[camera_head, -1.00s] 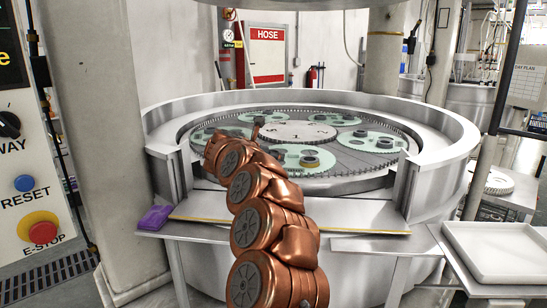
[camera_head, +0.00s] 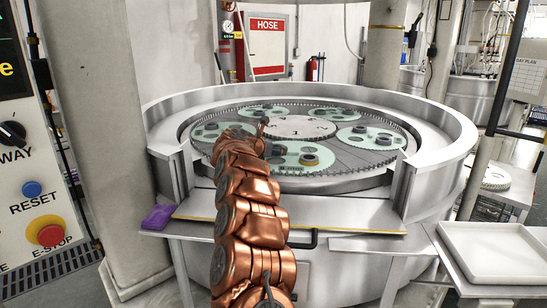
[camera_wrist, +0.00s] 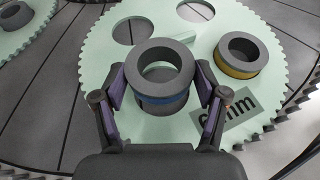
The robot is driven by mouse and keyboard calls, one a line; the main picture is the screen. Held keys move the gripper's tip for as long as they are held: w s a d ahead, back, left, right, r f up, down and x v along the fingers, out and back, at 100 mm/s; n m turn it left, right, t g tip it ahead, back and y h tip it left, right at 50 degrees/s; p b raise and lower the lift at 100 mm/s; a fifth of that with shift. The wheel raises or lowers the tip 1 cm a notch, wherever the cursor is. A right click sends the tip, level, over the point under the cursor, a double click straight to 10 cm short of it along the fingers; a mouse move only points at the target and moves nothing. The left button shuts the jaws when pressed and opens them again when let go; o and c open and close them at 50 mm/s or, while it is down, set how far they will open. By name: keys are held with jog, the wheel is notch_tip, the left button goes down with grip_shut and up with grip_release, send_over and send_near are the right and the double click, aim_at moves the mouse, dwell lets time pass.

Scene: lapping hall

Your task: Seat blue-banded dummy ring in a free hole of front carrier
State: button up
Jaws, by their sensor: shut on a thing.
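The blue-banded dummy ring (camera_wrist: 161,93) is grey with a blue stripe. In the wrist view it is between the two fingers of my gripper (camera_wrist: 162,81), which is shut on it. It is above or on the pale green front carrier (camera_wrist: 95,75); I cannot tell whether its lower edge is in a hole. Two holes (camera_wrist: 130,32) of this carrier show empty at the top. A grey ring with a yellow band (camera_wrist: 242,57) sits on its right side. In the head view the front carrier (camera_head: 291,160) is partly hidden by my arm, which also hides the blue-banded ring.
Other green carriers (camera_head: 362,137) lie on the round grey plate, with a toothed ring around it and a raised metal rim (camera_head: 450,130). A purple block (camera_head: 158,217) lies on the left ledge. A white tray (camera_head: 492,250) stands at the right.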

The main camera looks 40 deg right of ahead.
jog(key=shift+f, duration=1.6)
jog(key=o, duration=1.6)
jog(key=shift+b+v, duration=2.35)
jog(key=shift+v, duration=3.7)
